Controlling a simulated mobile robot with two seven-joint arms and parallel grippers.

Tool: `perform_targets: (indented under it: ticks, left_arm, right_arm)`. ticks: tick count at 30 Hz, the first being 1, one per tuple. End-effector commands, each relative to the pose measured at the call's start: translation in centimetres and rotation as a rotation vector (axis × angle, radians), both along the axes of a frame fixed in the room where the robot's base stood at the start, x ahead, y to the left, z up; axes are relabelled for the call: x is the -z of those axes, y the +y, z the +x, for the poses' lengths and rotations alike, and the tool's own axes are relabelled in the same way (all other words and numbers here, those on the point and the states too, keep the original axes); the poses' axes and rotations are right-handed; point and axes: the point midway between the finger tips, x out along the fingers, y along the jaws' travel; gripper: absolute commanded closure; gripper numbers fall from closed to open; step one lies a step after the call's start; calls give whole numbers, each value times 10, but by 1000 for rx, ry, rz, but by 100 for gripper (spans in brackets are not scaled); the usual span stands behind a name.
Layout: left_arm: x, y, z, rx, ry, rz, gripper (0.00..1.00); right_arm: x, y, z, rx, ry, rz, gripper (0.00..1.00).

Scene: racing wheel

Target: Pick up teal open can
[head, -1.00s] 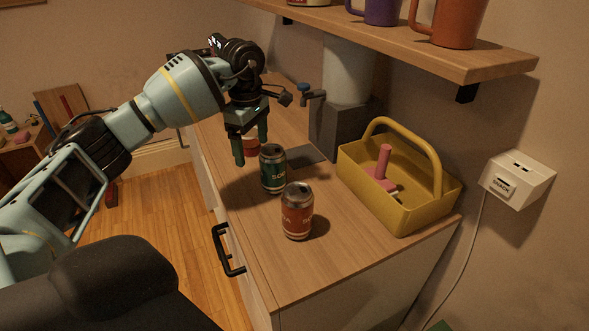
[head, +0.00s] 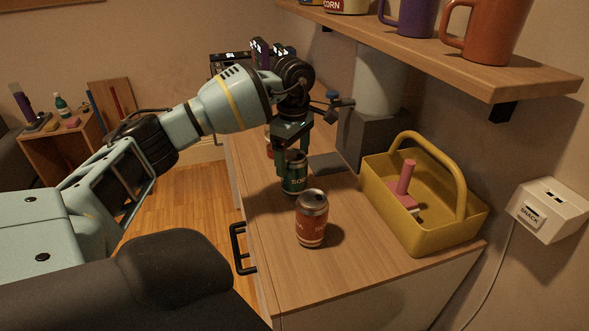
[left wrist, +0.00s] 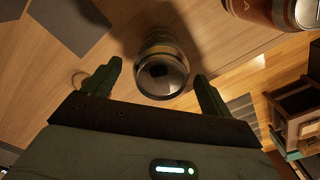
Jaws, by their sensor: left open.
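The teal open can (head: 294,172) stands upright on the wooden counter in the head view, partly hidden by my left gripper. My left gripper (head: 293,160) is open above it, pointing down. In the left wrist view the can's top (left wrist: 161,72), with its dark opening, shows between and just beyond the two fingertips of my left gripper (left wrist: 157,82). The fingers stand apart from it on both sides. My right gripper is not in view.
An orange-red can (head: 312,220) stands close in front of the teal can; another reddish can (head: 269,141) is behind, mostly hidden. A yellow caddy (head: 425,215) sits to the right, under a wall shelf (head: 490,72) with mugs.

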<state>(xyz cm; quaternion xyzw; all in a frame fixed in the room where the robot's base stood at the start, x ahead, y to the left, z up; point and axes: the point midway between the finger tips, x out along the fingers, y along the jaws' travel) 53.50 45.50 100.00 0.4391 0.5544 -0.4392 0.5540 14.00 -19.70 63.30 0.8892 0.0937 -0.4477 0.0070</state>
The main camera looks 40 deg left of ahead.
Motion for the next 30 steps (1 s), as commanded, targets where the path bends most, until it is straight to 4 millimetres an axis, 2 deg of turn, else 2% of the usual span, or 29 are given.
perform_targets:
  ticks: [5,12,15,23,30]
  left_arm:
    - [8,-1,-1,0,2,1,15]
    - [41,-4,0,0,1,0,15]
    - [49,-4,0,0,0,0,15]
    - [52,-4,0,0,-1,0,15]
    - [51,-4,0,0,-1,0,44]
  right_arm:
    - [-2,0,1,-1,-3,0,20]
    - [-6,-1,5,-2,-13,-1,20]
    - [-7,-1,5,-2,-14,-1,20]
    - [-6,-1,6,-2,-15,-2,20]
    - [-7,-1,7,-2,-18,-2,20]
